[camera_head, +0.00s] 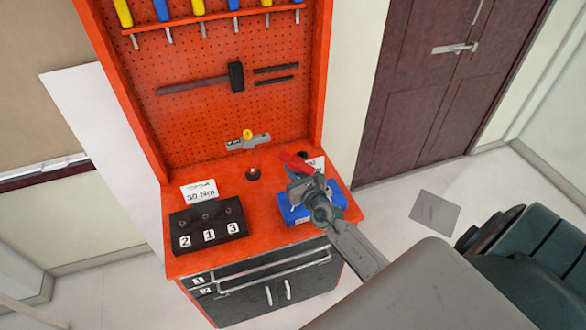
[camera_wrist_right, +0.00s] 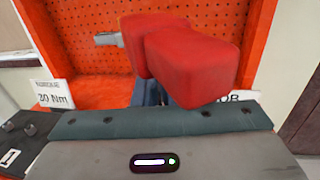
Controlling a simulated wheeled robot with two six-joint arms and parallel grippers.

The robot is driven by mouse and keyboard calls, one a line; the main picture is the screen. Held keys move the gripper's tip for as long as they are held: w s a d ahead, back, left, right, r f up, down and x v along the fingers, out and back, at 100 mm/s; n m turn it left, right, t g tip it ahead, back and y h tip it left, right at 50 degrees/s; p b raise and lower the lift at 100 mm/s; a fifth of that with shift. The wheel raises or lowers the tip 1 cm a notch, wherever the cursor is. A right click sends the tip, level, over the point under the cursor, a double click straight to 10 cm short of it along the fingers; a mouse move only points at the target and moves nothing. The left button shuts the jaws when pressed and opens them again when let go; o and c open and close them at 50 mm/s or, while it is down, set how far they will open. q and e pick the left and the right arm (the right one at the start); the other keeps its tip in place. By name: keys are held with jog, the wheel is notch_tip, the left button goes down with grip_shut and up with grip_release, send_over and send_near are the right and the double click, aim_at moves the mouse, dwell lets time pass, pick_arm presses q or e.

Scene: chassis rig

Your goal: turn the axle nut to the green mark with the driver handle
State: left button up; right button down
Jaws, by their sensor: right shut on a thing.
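My right gripper (camera_head: 305,180) is over the right part of the orange bench, beside and above a blue block (camera_head: 296,215). It is shut on a red handle (camera_head: 294,161), which looks like the driver handle. In the right wrist view, the red handle (camera_wrist_right: 195,60) fills the upper middle as chunky rounded red pieces and hides the fingertips. I cannot make out the axle nut or a green mark; the gripper and handle cover much of the blue block. My left gripper is not in view.
A black box (camera_head: 208,225) numbered 2, 1, 3 stands front left with a "30 Nm" card (camera_head: 199,191) behind it. A small red-topped knob (camera_head: 253,174) and a grey tool (camera_head: 247,142) with a yellow tag are near the pegboard (camera_head: 200,110).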

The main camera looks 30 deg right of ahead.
aim_at(296, 158)
jog(key=shift+h+p, duration=0.3)
jog(key=shift+p, duration=0.2)
jog(key=shift+d+r+m+h+p, duration=0.1)
jog(key=shift+m+h+p, duration=0.45)
jog(key=shift+m+h, duration=0.25)
jog(key=shift+h, duration=0.3)
jog(key=m+g+h, duration=0.1)
jog(key=m+h, duration=0.1)
jog(key=shift+d+h, duration=0.1)
jog(key=shift+h, duration=0.3)
jog(key=m+g+h, duration=0.1)
jog(key=m+h, duration=0.1)
jog(key=m+g+h, duration=0.1)
jog(key=h, duration=0.1)
jog(key=shift+s+d+g, duration=0.15)
jog(key=shift+d+g, duration=0.1)
jog(key=shift+g, duration=0.05)
jog(key=shift+n+t+y, duration=0.4)
jog(key=shift+n+y, duration=0.1)
jog(key=shift+y, duration=0.1)
jog(key=shift+r, duration=0.1)
jog(key=shift+r+p, duration=0.35)
jog(key=shift+r, duration=1.9)
